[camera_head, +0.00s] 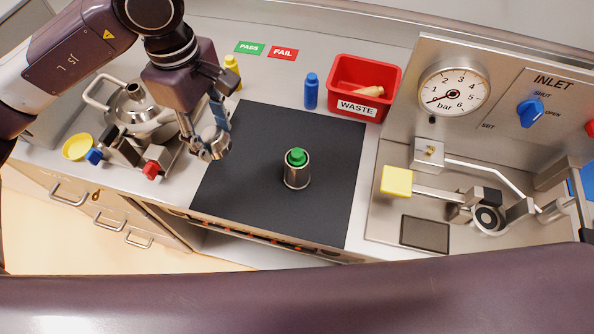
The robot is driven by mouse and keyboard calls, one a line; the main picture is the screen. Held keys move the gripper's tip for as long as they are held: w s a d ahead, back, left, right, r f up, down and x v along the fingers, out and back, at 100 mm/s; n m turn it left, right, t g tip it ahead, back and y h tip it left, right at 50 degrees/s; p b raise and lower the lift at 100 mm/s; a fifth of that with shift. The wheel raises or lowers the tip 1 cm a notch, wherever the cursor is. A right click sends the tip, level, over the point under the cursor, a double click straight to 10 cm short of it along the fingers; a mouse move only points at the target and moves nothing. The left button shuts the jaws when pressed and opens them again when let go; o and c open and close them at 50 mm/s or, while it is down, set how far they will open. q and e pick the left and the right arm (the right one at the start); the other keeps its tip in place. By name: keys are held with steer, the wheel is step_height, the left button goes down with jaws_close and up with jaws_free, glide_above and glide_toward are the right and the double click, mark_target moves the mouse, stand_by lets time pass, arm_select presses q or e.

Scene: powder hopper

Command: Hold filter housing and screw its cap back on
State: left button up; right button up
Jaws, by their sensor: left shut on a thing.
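The filter housing (296,179) is a steel cylinder standing upright on the black mat. A green filter element (297,157) sticks up out of its open top. My left gripper (207,132) is to the left of the housing, raised above the mat's left edge. It is shut on a round, shiny steel piece that looks like the cap (213,147), held apart from the housing. The fingers partly hide this piece. My right gripper is not in view; a purple link of my arm crosses the bottom of the picture.
The black mat (335,150) is otherwise clear. Behind it are a blue bottle (311,92) and a red WASTE bin (340,72). The gauge panel (500,130) and pipework stand right. A steel vessel (133,107) and clamp fixture (128,150) are left, near my left gripper.

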arm_select(q)
steer(key=s+a+f+m, duration=0.3)
steer(key=s+a+m, duration=0.2)
steer(key=m, duration=0.8)
steer(key=shift+s+a, duration=0.15)
steer(key=shift+a, duration=0.4)
